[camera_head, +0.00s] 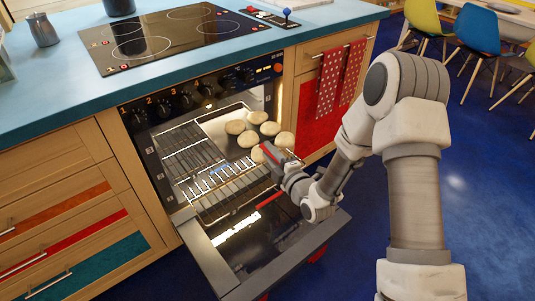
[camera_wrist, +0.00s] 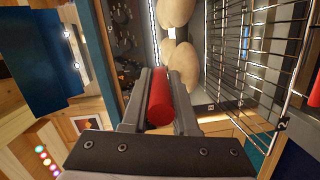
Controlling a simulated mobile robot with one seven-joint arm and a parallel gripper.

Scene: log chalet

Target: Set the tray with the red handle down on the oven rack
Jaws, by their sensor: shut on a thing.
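The tray (camera_head: 215,129) is a grey sheet with several pale round buns (camera_head: 254,117) on it. It lies at the oven mouth, toward the right, its far part inside the oven. My gripper (camera_head: 275,158) is shut on its red handle, which shows between the fingers in the wrist view (camera_wrist: 160,98). The wire oven rack (camera_head: 188,152) is pulled out toward the open door and extends left and in front of the tray. It also shows at the right in the wrist view (camera_wrist: 255,70). I cannot tell whether the tray touches the rack.
The oven door (camera_head: 215,262) is folded down in front. The control panel with knobs (camera_head: 185,101) is above the opening. Wooden drawers (camera_head: 70,205) are at left. Red dotted towels (camera_head: 330,82) hang at right.

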